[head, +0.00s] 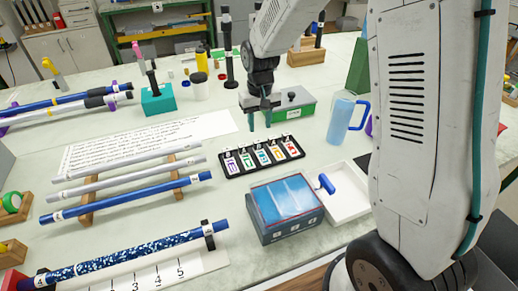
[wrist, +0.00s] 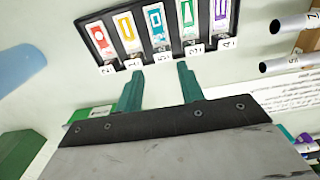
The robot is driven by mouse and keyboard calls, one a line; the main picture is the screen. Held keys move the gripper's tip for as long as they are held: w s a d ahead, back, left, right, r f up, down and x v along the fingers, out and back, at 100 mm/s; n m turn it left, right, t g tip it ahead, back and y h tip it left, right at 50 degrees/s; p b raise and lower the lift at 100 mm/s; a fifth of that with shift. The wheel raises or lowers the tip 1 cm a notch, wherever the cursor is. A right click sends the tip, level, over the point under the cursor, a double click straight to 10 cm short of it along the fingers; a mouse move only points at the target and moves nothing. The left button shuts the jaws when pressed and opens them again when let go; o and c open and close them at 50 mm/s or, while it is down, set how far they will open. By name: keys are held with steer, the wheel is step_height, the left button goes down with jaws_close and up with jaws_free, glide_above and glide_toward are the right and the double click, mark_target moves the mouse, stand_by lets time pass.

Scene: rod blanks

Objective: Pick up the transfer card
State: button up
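A black rack (head: 300,152) holds a row of several white cards with coloured marks. In the wrist view the rack (wrist: 236,18) shows a red card (wrist: 99,42), a yellow card (wrist: 127,27), a teal card (wrist: 156,22), a green card (wrist: 188,14) and a purple card (wrist: 221,12). I cannot tell which is the transfer card. My gripper (head: 261,120) has teal fingers and is above the table behind the rack. In the wrist view my gripper (wrist: 161,70) is open and empty, apart from the cards, with the teal card roughly in line with the gap.
A blue-lidded box (head: 285,230) and a white tray (head: 348,200) stand in front of the rack. A blue mug (head: 342,120) stands to the right, and a green box (head: 290,108) behind my gripper. Rods on wooden supports (head: 88,210) lie to the left.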

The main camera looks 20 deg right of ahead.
mark_target(258, 140)
steer(key=f, duration=0.5)
steer(key=w+f, duration=0.1)
steer(key=f, duration=0.1)
steer(key=shift+a+f, duration=0.2)
steer(key=shift+f, duration=0.15)
steer(key=c, duration=0.7)
